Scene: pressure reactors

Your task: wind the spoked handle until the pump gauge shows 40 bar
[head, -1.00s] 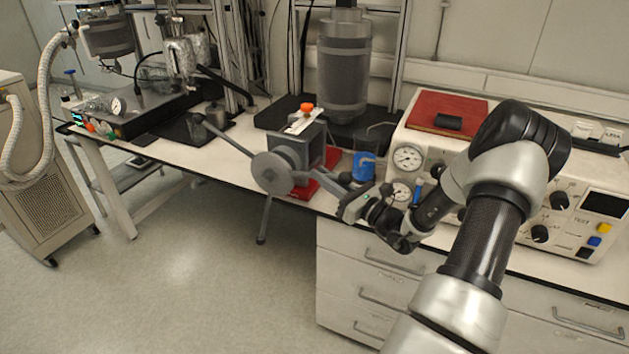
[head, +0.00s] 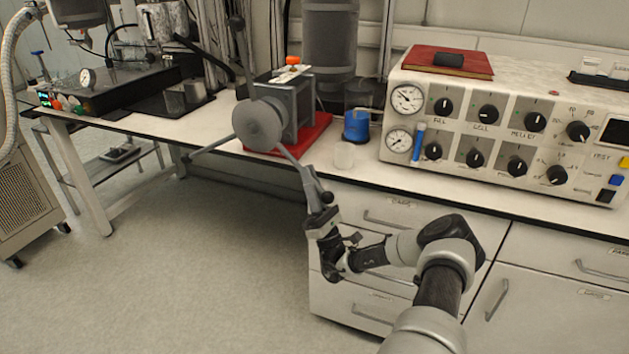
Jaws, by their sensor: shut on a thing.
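The spoked handle (head: 258,124) is a grey hub with long spokes on the front of a grey pump block (head: 297,103). The pump stands on a red base at the bench's front edge. One spoke points up, one lower left, one lower right. My gripper (head: 320,198) is shut on the end of the lower-right spoke, below the bench top and in front of the drawers. Two round dial gauges, an upper one (head: 407,99) and a lower one (head: 399,141), sit on the white console's left end. Their readings are too small to tell.
A blue-filled beaker (head: 357,126) and a small clear beaker (head: 344,156) stand between pump and console (head: 500,125). A red book (head: 449,61) lies on the console. Drawers (head: 380,215) are under the bench. Another small gauge (head: 86,78) is at the left. The floor below the handle is clear.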

